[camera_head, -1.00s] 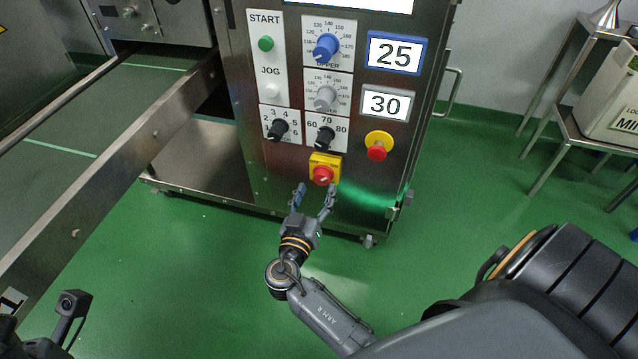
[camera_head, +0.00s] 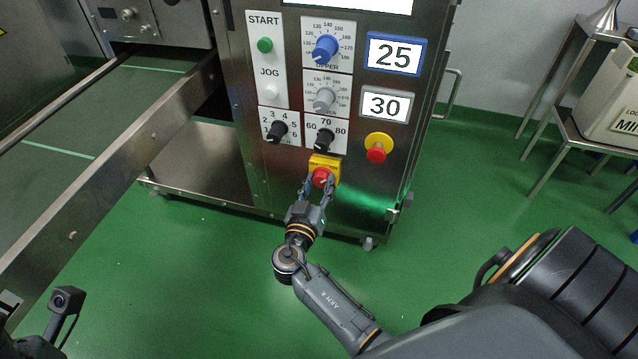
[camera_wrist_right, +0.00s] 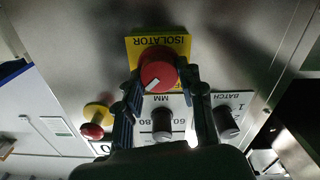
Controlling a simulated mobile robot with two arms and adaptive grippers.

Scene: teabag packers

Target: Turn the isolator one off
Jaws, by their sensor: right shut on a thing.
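The isolator is a red rotary knob (camera_head: 321,177) on a yellow plate (camera_head: 325,162), low on the front of the steel control panel (camera_head: 362,205). My right gripper (camera_head: 318,185) is at the knob, with one finger on each side, shut on it. In the right wrist view the red knob (camera_wrist_right: 157,72) sits between the two fingers (camera_wrist_right: 157,85), with its white pointer mark slanting to the lower left. The yellow plate there (camera_wrist_right: 145,42) reads ISOLATOR, upside down. My left gripper cannot be made out; only a dark part of my left arm shows at the lower left.
Black knobs (camera_head: 325,138) sit just above the isolator. A red and yellow stop button (camera_head: 376,155) is to its right. A green start button (camera_head: 265,45) is higher up. A steel rail (camera_head: 120,165) runs along the left. The green floor in front is clear.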

